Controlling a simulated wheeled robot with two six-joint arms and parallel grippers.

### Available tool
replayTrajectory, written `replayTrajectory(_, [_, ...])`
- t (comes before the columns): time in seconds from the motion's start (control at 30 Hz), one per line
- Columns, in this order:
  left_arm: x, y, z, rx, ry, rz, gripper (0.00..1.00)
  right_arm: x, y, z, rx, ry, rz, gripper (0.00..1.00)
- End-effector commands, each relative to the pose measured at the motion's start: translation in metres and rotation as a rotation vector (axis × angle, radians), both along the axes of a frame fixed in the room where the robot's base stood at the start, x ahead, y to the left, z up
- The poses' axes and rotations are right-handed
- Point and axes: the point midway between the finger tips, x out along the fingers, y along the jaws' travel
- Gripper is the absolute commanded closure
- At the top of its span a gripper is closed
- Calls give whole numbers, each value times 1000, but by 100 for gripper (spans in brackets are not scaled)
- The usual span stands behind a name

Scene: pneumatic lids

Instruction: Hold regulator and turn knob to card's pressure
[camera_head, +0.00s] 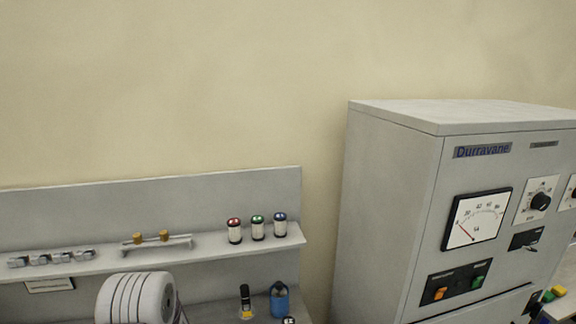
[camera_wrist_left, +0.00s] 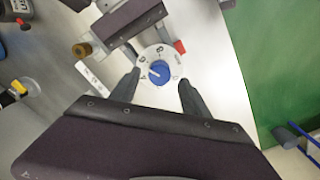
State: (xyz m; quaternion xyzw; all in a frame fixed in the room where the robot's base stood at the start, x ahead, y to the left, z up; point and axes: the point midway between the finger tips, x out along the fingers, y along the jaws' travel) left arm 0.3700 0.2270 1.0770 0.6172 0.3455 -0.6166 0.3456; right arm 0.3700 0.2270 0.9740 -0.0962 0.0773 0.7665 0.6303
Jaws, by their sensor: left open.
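In the left wrist view, the regulator shows as a white round dial face with dark marks around a blue knob (camera_wrist_left: 159,72). A brass fitting (camera_wrist_left: 83,49) is on its left and a red part (camera_wrist_left: 180,46) on its right. My left gripper (camera_wrist_left: 159,77) is open, its two dark fingers on either side of the dial; contact with the knob cannot be told. A dark gripper, apparently my right (camera_wrist_left: 130,20), is at the regulator's top edge; its fingertips are not clear. In the head view neither gripper shows. I cannot make out a pressure card.
A grey shelf (camera_head: 90,263) carries metal fittings, a part with two brass ends (camera_head: 150,239) and three cans (camera_head: 256,228). A blue bottle (camera_head: 279,300) stands below. A grey cabinet (camera_head: 390,200) with a gauge (camera_head: 477,219) stands right. A green surface (camera_wrist_left: 285,60) shows in the wrist view.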

Motion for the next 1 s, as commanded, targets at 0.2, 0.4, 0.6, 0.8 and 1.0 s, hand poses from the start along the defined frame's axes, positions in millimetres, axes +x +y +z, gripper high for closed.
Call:
replayTrajectory(0.2, [0, 0, 0, 0, 0, 0, 45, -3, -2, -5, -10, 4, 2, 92])
replayTrajectory(0.4, [5, 0, 50, 1, -9, -24, 45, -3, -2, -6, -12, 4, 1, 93])
replayTrajectory(0.6, [0, 0, 82, 0, -1, -41, 45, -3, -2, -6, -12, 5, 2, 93])
replayTrajectory(0.8, [-1, 0, 67, 0, 5, -41, 45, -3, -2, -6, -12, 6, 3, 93])
replayTrajectory(1.0, [-2, 0, 18, 0, 7, -41, 45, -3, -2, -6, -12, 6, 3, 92])
